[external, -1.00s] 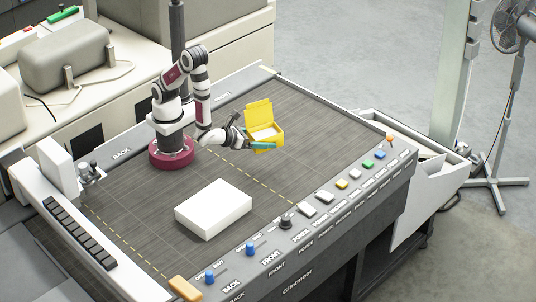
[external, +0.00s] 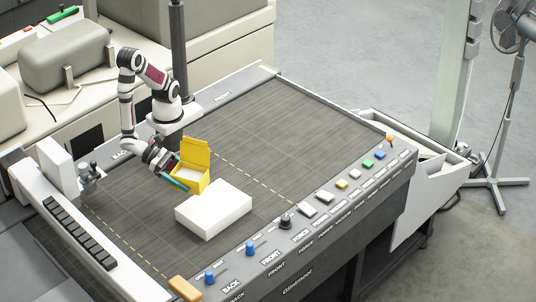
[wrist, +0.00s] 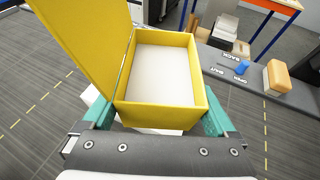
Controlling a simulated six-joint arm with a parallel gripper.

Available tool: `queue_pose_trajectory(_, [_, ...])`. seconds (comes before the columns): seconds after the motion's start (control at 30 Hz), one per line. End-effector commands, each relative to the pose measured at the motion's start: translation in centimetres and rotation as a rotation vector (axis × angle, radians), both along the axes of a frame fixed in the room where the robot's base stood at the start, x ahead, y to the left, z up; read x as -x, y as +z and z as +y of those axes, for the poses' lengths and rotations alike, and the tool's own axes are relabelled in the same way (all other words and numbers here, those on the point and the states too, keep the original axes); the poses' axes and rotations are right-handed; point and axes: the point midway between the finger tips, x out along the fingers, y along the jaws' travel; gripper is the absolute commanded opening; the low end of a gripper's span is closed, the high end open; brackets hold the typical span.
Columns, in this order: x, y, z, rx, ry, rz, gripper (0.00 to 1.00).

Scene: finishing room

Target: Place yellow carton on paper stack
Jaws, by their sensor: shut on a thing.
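The yellow carton (external: 194,176) is an open box with its lid raised and white contents inside. My gripper (external: 175,183) is shut on it, with one teal finger showing along its near side. In the wrist view the carton (wrist: 155,117) sits upright between the two teal fingers of my gripper (wrist: 165,122). The white paper stack (external: 214,210) lies on the dark table, just right of and below the carton in the external view. A corner of the stack (wrist: 92,97) shows behind the carton in the wrist view. The carton appears held above the table.
The table top (external: 290,130) is clear to the right. A control strip with coloured buttons (external: 340,184) runs along the front edge. An orange block (external: 185,289) sits at the front left corner. A black-keyed side rail (external: 80,235) borders the left.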

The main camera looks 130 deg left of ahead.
Motion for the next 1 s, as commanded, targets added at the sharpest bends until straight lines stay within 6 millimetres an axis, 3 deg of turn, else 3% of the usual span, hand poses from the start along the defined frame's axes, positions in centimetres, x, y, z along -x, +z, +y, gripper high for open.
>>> queue_pose_trajectory(0.1, [-2.7,-2.1,2.5,-0.005,0.008,0.002,0.36])
queue_pose_trajectory(0.27, [-4.7,-3.7,4.0,-0.001,0.003,0.001,0.36])
queue_pose_trajectory(0.5, [-4.9,-7.7,4.2,-0.001,-0.001,0.002,0.36])
queue_pose_trajectory(0.87, [-4.9,-8.2,4.2,0.001,0.0,0.0,0.36])
queue_pose_trajectory(0.9, [-4.9,-8.2,4.2,0.002,0.001,-0.001,0.99])
queue_pose_trajectory(1.0, [-4.9,-8.1,4.2,0.002,0.001,-0.001,1.0])
